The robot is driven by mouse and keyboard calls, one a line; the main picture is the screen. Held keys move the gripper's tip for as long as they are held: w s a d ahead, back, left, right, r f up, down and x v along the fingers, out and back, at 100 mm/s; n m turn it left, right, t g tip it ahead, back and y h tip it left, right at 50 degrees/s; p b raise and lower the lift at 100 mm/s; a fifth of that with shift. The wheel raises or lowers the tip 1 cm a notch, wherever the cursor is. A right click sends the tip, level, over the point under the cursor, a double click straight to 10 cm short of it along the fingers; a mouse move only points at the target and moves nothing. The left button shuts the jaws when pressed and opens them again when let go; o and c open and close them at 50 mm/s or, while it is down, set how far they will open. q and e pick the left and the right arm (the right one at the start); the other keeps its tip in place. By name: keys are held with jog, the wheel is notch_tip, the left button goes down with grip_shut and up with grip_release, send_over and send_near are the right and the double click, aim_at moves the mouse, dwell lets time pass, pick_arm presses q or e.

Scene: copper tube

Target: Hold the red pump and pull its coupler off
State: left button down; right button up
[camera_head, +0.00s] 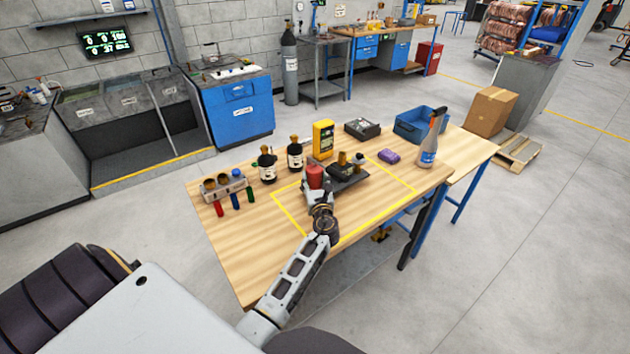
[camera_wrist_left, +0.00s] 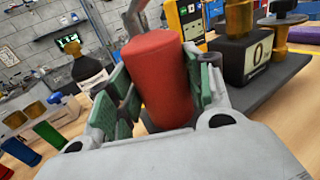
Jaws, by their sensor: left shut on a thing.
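The red pump (camera_head: 315,175) stands on the wooden table inside the yellow outline, at the left end of a dark base. In the left wrist view the red pump (camera_wrist_left: 158,75) is a red cylinder with a brownish fitting (camera_wrist_left: 136,18) at its top. My left gripper (camera_head: 318,192) is shut on it, with green-padded fingers (camera_wrist_left: 160,95) on both sides of the red body. The coupler cannot be told apart clearly. My right gripper is not in view.
A dark base (camera_head: 350,180) with brass parts stands right of the pump. Two dark bottles (camera_head: 267,167) and a yellow meter (camera_head: 323,139) stand behind. A tool rack (camera_head: 226,187) is at left. A spray bottle (camera_head: 431,145) and blue bin (camera_head: 412,128) are at right. The front table area is clear.

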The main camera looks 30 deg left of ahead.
aim_at(315, 188)
pick_arm(q)
jog(key=shift+w+f+b, duration=0.1)
jog(key=shift+f+b, duration=0.3)
jog(key=shift+b, duration=0.15)
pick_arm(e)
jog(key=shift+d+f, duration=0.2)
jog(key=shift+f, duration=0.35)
pick_arm(q)
jog(key=shift+f, duration=0.2)
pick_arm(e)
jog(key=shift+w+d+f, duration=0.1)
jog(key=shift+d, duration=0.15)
pick_arm(q)
jog(key=shift+f, duration=0.2)
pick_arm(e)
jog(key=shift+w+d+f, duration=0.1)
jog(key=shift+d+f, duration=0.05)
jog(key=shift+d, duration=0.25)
pick_arm(q)
jog(key=shift+f+b, duration=0.55)
jog(key=shift+b, duration=0.1)
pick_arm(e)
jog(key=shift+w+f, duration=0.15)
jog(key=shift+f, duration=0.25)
pick_arm(q)
jog(key=shift+f, duration=0.1)
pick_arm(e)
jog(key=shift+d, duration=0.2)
